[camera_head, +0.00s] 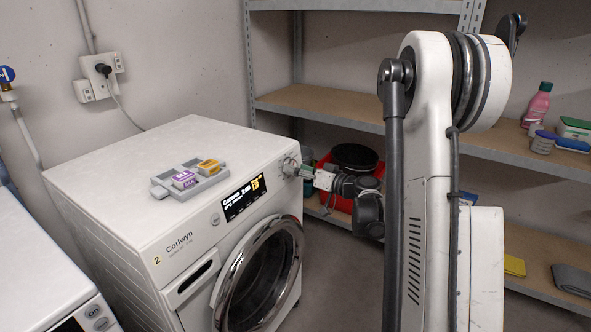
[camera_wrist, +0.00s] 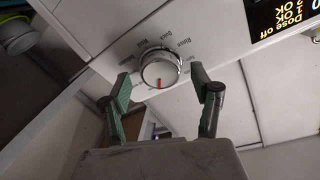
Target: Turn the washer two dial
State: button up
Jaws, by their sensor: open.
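Washer two (camera_head: 140,190) is a white front-loader labelled "2" and "Corlwyn", with a lit display (camera_head: 243,198) and a round door (camera_head: 266,275). Its dial (camera_head: 291,167) is at the right end of the front panel. In the wrist view the dial (camera_wrist: 160,69) is a round silver knob with a red mark toward the bottom of the picture and printed labels around it. My gripper (camera_wrist: 161,92) is open, with its green-padded fingers on either side of the dial and slightly below it in the picture. I cannot tell whether they touch it. In the head view my gripper (camera_head: 312,176) is close to the dial.
A grey tray (camera_head: 160,188) with a purple and a yellow box lies on washer two. Another white machine (camera_head: 40,270) stands at the left. Metal shelves (camera_head: 330,110) hold a red bin (camera_head: 338,200), a pink bottle (camera_head: 538,104) and other items behind my arm.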

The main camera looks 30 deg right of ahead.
jog(key=v, duration=1)
jog(key=shift+s+d, duration=0.15)
jog(key=shift+s, duration=0.2)
jog(key=shift+r, duration=0.1)
jog(key=s+a+r+g+h, duration=0.1)
jog(key=s+a+r+g, duration=0.15)
jog(key=a, duration=0.75)
jog(key=s+a+r+g, duration=0.1)
jog(key=s+a+g, duration=0.3)
jog(key=a, duration=0.6)
jog(key=s+a+g+h, duration=0.1)
jog(key=s+a+h, duration=0.2)
jog(key=s, duration=0.7)
jog(key=s+a+g+h, duration=0.2)
jog(key=s+a+h, duration=0.1)
jog(key=s, duration=0.6)
notch_tip(320, 180, up, 15)
jog(key=p, duration=1.5)
